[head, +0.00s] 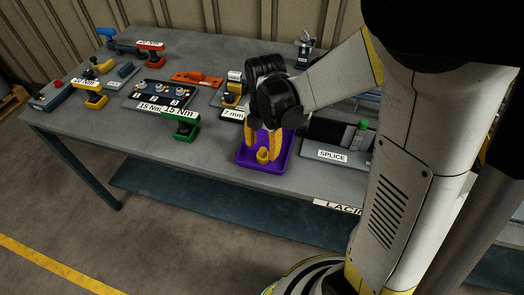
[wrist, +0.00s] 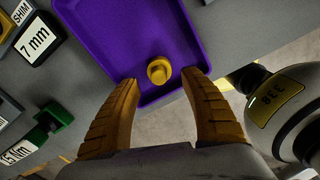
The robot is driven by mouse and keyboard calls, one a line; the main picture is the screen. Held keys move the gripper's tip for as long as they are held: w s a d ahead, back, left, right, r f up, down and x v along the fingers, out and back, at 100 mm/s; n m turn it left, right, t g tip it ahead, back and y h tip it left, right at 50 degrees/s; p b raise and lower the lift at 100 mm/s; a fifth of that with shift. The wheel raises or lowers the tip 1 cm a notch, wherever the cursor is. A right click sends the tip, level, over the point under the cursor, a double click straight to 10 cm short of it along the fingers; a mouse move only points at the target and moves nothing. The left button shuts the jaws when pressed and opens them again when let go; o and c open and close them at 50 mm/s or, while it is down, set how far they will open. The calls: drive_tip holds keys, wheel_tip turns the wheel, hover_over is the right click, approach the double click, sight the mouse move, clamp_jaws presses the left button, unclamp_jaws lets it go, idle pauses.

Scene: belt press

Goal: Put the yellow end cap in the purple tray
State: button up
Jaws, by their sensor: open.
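The yellow end cap (head: 263,155) is in the purple tray (head: 247,160), on its floor toward the near edge. In the wrist view the end cap (wrist: 159,70) shows against the bare purple floor of the tray (wrist: 130,35). My gripper (head: 262,143) is over the tray. In the wrist view its two orange-yellow fingers (wrist: 159,82) are apart, with the end cap just beyond and between their tips. Nothing is held between the fingers. I cannot tell exactly how high the tips are above the cap.
A splice block (head: 333,155) is right of the tray. A green-handled tool (head: 182,128) and a 7 mm label (head: 231,114) are to the left. An orange tool (head: 197,78) and several torque tools lie farther back. The bench's front left (head: 130,140) is clear.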

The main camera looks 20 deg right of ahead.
sight(263, 151)
wheel_tip(263, 151, up, 8)
drive_tip(key=shift+s+d+f+p, duration=0.1)
drive_tip(key=shift+p, duration=1.1)
drive_tip(key=s+r+m+t, duration=0.3)
drive_tip(key=s+r+m, duration=0.1)
drive_tip(key=m, duration=0.8)
drive_tip(key=s+d+r+m+t, duration=0.1)
drive_tip(key=s+r+m+t, duration=0.3)
drive_tip(key=m, duration=0.8)
drive_tip(key=s+r, duration=0.1)
drive_tip(key=s, duration=0.1)
drive_tip(key=shift+s+r+m, duration=0.3)
drive_tip(key=shift+s, duration=0.05)
